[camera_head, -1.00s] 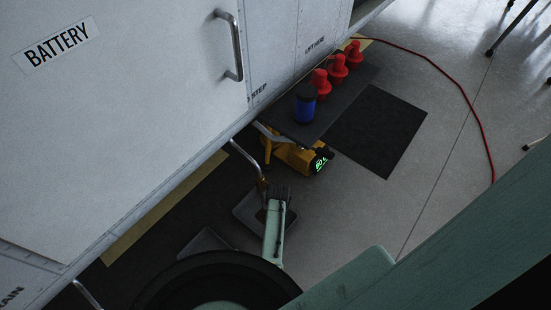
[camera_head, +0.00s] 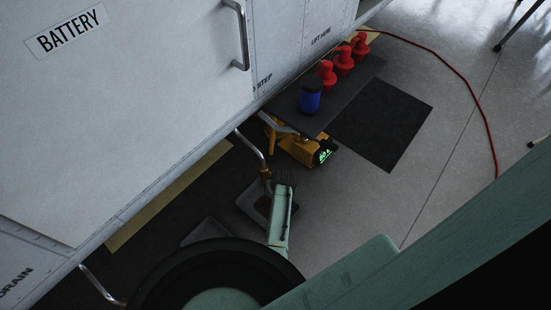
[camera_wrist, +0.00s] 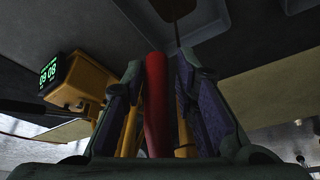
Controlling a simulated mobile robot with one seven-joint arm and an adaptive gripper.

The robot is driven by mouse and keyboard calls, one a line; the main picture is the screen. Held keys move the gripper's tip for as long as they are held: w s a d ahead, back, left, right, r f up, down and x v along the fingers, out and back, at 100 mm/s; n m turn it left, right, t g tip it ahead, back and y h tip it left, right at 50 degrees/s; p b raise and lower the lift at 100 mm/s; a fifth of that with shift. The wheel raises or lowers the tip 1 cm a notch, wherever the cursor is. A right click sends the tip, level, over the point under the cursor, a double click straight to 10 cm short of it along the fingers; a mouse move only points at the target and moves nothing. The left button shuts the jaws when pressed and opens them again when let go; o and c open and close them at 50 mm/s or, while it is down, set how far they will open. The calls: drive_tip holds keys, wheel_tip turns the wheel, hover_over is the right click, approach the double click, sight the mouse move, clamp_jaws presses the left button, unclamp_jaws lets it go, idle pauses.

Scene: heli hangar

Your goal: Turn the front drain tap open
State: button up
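A bent metal drain pipe (camera_head: 252,148) hangs below the white aircraft panel, with a brass-coloured tap (camera_head: 266,177) near its lower end. My gripper (camera_head: 284,181) is close beside this tap on its right in the head view. In the wrist view, a red bar (camera_wrist: 156,105), seemingly the tap's handle, stands between the two fingers of my gripper (camera_wrist: 163,85). The fingers are apart, with narrow gaps visible beside the bar. I cannot tell whether either finger touches it. The handle is hidden in the head view.
A second metal pipe (camera_head: 97,286) hangs at lower left near the DRAIN label. A yellow device with a green display (camera_head: 312,152) sits just beyond my gripper. A blue canister (camera_head: 310,97) and red plugs (camera_head: 343,60) stand on a dark surface. A red cable (camera_head: 471,92) crosses the floor.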

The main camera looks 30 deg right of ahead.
drive_tip(key=shift+o, duration=0.8)
drive_tip(key=shift+d, duration=0.1)
drive_tip(key=v, duration=1.2)
